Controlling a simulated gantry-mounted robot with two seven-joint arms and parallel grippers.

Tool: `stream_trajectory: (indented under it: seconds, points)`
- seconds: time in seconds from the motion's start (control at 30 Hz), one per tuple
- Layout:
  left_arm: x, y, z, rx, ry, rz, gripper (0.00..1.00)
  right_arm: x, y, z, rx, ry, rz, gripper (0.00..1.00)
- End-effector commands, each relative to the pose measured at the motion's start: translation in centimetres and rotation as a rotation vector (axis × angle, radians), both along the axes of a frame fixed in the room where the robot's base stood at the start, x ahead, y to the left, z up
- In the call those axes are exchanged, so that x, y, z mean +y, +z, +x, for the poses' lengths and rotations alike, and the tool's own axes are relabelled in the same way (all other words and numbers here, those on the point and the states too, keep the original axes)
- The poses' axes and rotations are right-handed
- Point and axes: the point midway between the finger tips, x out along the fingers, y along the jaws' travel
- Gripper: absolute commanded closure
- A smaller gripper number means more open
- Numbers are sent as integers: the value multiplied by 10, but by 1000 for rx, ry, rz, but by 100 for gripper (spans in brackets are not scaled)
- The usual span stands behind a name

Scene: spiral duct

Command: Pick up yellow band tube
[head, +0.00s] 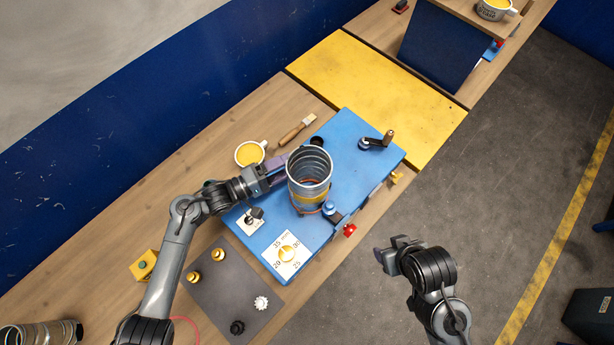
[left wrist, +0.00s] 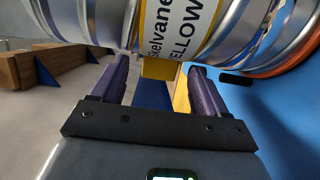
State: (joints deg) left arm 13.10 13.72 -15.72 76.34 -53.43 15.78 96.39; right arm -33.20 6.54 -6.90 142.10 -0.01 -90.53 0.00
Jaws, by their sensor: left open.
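The yellow band tube (head: 310,172) is a ribbed metal spiral duct with a yellow band low on its side. It stands upright on the blue machine (head: 350,160). In the left wrist view the tube (left wrist: 110,22) fills the top, with its white and yellow label ending in "YELLOW". My left gripper (head: 282,171) is open at the tube's left side. In the left wrist view its two purple fingers (left wrist: 160,85) point at the tube, their tips close to its wall; contact cannot be told. My right gripper (head: 390,255) hangs over the floor, right of the bench; its jaw opening is unclear.
A cup of yellow liquid (head: 250,153) and a brush (head: 298,128) lie behind the left arm. The machine has a crank (head: 377,141), a red knob (head: 349,230) and a dial (head: 287,253). A dark mat (head: 225,290) with small parts and another tube (head: 42,334) are nearer.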

Motion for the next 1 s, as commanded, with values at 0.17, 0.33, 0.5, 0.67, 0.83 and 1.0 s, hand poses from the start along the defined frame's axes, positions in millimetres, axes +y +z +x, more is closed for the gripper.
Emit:
stream_trajectory:
  seconds: [0.17, 0.33, 0.5, 0.67, 0.83, 1.0]
  points:
    - [-22, 1, 10, -1, 0, -2, 26, 0, 6, 0, 0, 1, -1, 45]
    - [-32, 0, 15, 0, 1, -1, 26, -2, 7, 0, 0, 4, -7, 45]
    - [-33, -1, 15, 0, 1, 0, 26, -3, 6, -1, 0, 6, -11, 45]
    - [-33, -1, 15, 0, 1, 0, 39, -3, 6, -1, 0, 6, -11, 45]
    - [-33, -1, 15, 0, 1, 0, 65, -2, 6, -1, 1, 5, -9, 45]
    - [-33, -1, 15, 0, 1, 0, 91, -2, 6, -1, 1, 3, -7, 45]
